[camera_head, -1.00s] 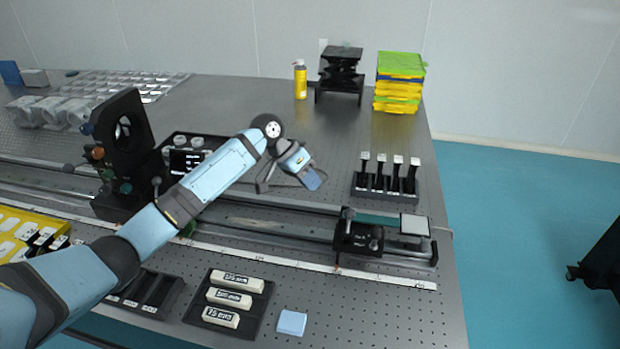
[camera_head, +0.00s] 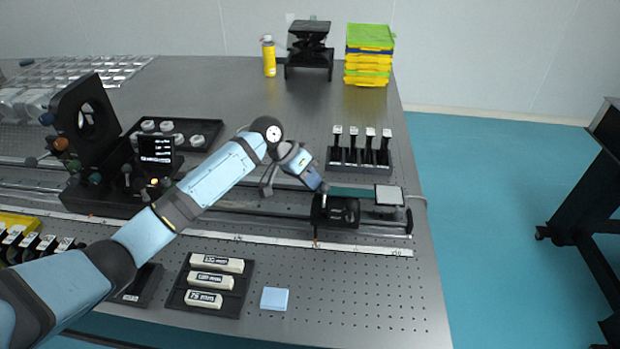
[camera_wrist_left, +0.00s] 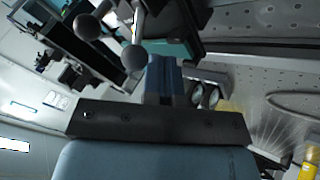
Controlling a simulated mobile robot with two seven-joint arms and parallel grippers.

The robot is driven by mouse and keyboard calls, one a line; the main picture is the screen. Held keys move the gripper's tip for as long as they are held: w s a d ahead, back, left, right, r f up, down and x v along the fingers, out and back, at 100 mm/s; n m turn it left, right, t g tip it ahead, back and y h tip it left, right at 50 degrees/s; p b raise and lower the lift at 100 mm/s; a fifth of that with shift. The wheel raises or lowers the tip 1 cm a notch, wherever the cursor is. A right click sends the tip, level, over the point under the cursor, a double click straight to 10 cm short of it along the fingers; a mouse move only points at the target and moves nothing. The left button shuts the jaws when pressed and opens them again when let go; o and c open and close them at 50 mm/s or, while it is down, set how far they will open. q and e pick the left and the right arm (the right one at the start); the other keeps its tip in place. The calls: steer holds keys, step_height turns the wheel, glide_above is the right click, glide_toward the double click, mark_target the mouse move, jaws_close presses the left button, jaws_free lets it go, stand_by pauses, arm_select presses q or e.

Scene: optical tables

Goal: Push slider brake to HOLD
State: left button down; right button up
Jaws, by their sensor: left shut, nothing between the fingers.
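The black slider (camera_head: 342,212) sits on the long rail (camera_head: 260,206) near its right end. A small lever with a pale tip (camera_head: 323,188) rises from its left side; I take this for the brake lever. My left gripper (camera_head: 318,184) is shut and empty, its tips close beside that lever's top. In the left wrist view, the gripper's blue fingers (camera_wrist_left: 163,75) are together, and a grey ball-ended lever (camera_wrist_left: 133,57) is just left of them. Whether they touch is unclear. A darker ball knob (camera_wrist_left: 88,26) lies further left. The HOLD marking is not readable.
A rack of black posts (camera_head: 358,155) stands behind the slider. A white square plate (camera_head: 389,195) is right of it. A dark upright mount with a lit screen (camera_head: 155,150) stands left on the rail. A labelled block tray (camera_head: 240,288) and blue pad (camera_head: 274,298) lie in front.

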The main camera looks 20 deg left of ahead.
arm_select(q)
steer(key=shift+s, duration=0.1)
arm_select(e)
steer(key=shift+r, duration=0.15)
arm_select(q)
steer(key=shift+s+r+t+p, duration=0.15)
steer(key=shift+t+p, duration=0.15)
steer(key=shift+p, duration=0.05)
arm_select(e)
steer(key=shift+r, duration=0.2)
arm_select(q)
steer(key=shift+s+r, duration=0.1)
steer(key=shift+s, duration=0.05)
arm_select(e)
steer(key=shift+d+r, duration=0.15)
